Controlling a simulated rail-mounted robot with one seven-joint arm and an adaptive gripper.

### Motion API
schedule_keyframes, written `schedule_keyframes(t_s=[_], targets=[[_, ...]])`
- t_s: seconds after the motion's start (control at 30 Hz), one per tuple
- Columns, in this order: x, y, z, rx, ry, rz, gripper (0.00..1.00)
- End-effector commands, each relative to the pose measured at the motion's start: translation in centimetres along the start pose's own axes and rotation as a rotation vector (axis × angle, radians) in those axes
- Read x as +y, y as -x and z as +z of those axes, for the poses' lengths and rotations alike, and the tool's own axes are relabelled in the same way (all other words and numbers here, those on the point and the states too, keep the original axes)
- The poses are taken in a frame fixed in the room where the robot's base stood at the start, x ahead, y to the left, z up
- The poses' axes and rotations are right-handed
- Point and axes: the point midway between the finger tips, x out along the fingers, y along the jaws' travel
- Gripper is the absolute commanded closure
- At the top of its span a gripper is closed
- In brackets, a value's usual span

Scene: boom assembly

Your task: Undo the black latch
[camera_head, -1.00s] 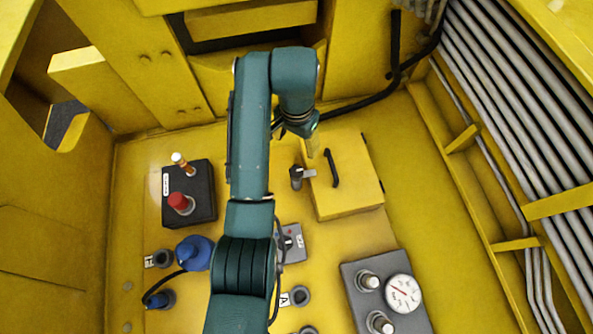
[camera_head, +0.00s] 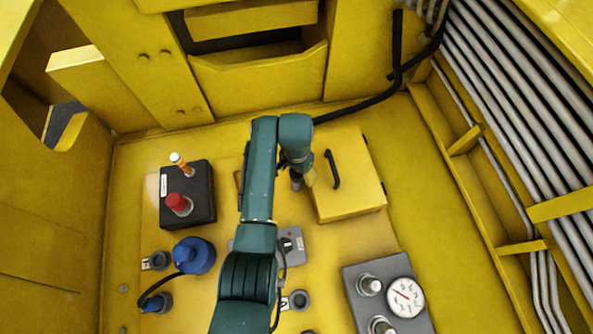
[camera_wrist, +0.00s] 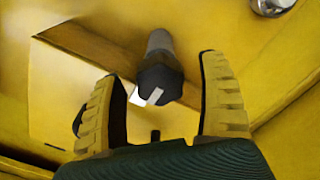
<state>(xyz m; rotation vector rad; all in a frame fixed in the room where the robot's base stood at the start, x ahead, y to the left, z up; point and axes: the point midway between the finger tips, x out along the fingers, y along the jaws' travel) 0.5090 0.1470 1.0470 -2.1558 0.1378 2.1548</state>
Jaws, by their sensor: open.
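The black latch (camera_wrist: 160,80) shows in the wrist view as a dark knob on a grey post, with a pale tab on its near side. In the head view only a dark part of the latch (camera_head: 296,180) shows at the left edge of the yellow box (camera_head: 352,198); my arm hides some of it. My gripper (camera_wrist: 157,70) is open and empty. Its two yellow fingers appear on either side of the knob, with a visible gap to each. I cannot tell how far down the knob lies relative to the fingertips.
The box lid has a black handle (camera_head: 332,169). A grey switch box (camera_head: 291,246) is below the latch. A black box with a red button (camera_head: 179,203) is at left, and a gauge panel (camera_head: 404,297) at lower right.

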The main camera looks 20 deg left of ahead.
Motion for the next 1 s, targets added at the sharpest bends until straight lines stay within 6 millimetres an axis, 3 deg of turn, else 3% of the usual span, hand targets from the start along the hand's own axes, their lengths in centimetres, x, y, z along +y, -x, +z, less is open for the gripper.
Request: schedule_keyframes(t_s=[0.17, 0.5, 1.0], targets=[[0.0, 0.03, -0.01, 0.0, 0.0, 0.0, 0.24], [0.0, 0.04, 0.0, 0.0, 0.0, 0.0, 0.9], [0.02, 0.08, 0.04, -0.002, 0.128, 0.001, 0.92]])
